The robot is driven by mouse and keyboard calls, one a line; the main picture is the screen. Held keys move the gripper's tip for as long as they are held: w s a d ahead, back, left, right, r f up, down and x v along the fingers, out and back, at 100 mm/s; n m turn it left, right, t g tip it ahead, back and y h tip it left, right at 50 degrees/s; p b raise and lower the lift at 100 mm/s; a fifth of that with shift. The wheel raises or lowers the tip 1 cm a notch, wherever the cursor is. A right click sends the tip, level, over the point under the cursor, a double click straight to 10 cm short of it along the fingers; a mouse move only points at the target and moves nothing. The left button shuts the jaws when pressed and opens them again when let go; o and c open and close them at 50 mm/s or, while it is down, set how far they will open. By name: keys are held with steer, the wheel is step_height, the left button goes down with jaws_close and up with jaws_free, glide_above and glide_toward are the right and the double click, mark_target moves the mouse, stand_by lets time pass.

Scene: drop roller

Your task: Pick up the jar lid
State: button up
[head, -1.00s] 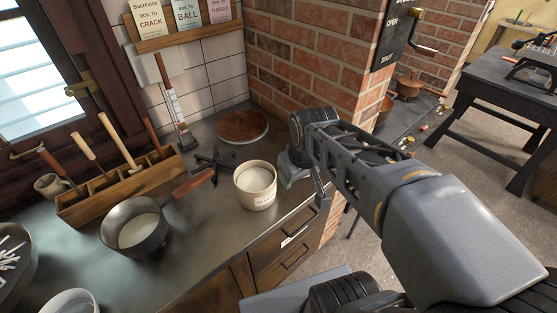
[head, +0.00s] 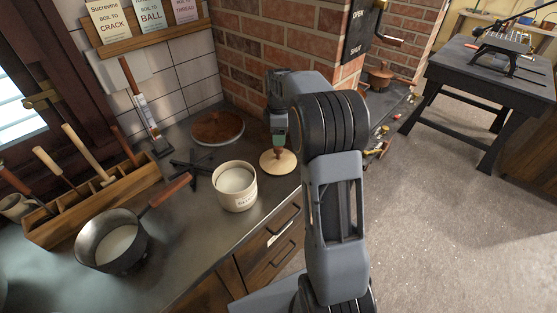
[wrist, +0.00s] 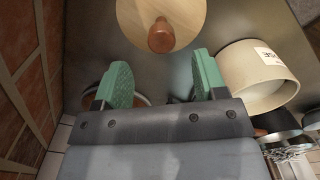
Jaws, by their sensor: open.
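The jar lid (head: 278,162) is a pale round wooden disc with a darker brown knob. It lies flat on the counter near its right edge, to the right of the cream jar (head: 234,190). In the wrist view the lid (wrist: 183,12) is at the top, cut off by the frame, with its knob (wrist: 161,36) toward me. My gripper (head: 279,141) is just over the lid in the head view. In the wrist view its green fingers (wrist: 162,73) are spread apart and empty, with the knob beyond them, roughly in line with the gap.
The open jar holds white contents and stands close beside the lid. A saucepan (head: 112,243) with a wooden handle, a black trivet (head: 190,170) and a round brown board (head: 217,127) stand farther left. A brick wall (head: 250,60) rises behind.

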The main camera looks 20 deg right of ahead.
mark_target(278, 152)
steer(key=shift+a+f+p, duration=0.2)
steer(key=shift+f+p, duration=0.2)
steer(key=shift+f, duration=3.95)
steer(key=shift+c, duration=0.4)
steer(key=c, duration=0.9)
steer(key=shift+c, duration=0.2)
steer(key=shift+r, duration=0.15)
